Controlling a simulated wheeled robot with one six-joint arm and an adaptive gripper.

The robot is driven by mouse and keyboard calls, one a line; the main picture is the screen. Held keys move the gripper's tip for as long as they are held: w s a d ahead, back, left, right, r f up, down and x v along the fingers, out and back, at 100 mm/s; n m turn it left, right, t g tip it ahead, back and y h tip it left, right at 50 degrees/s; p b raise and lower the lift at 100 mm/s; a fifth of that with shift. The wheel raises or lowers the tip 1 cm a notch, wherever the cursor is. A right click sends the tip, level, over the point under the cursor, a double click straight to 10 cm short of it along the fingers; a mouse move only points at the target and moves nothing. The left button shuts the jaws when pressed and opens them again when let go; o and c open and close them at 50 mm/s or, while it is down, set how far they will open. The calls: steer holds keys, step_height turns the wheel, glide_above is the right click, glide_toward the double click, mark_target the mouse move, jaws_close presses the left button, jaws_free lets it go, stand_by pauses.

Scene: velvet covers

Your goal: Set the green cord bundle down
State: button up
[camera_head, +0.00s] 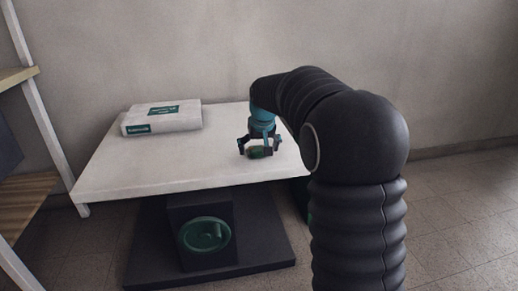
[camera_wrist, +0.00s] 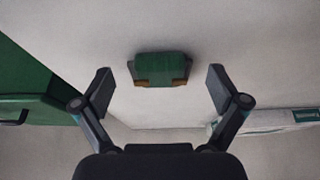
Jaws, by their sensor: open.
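The green cord bundle (camera_head: 259,153) is a small dark green piece on the white table (camera_head: 190,165), near the table's right side. In the wrist view the bundle (camera_wrist: 160,67) shows a green middle with brown and dark parts along its edges. My gripper (camera_head: 259,147) points down at the bundle. In the wrist view my gripper (camera_wrist: 161,88) is open, with a clear gap between each finger and the bundle. The bundle appears to rest on the tabletop, though its underside is hidden.
A white package with green labels (camera_head: 161,119) lies at the table's back left. A dark block with a green round part (camera_head: 205,235) is below the table. A shelf (camera_head: 25,190) stands at the left. A green object (camera_wrist: 35,75) is at the wrist view's left. The table's middle is clear.

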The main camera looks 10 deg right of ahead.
steer(key=p+v, duration=0.2)
steer(key=v, duration=1)
steer(key=s+r, duration=0.2)
steer(key=s, duration=0.7)
steer(key=s+f, duration=0.5)
steer(key=s, duration=0.8)
steer(key=s+f+t, duration=0.1)
steer(key=s+f, duration=0.4)
steer(key=s, duration=0.8)
steer(key=shift+f, duration=0.2)
steer(key=shift+c, duration=0.3)
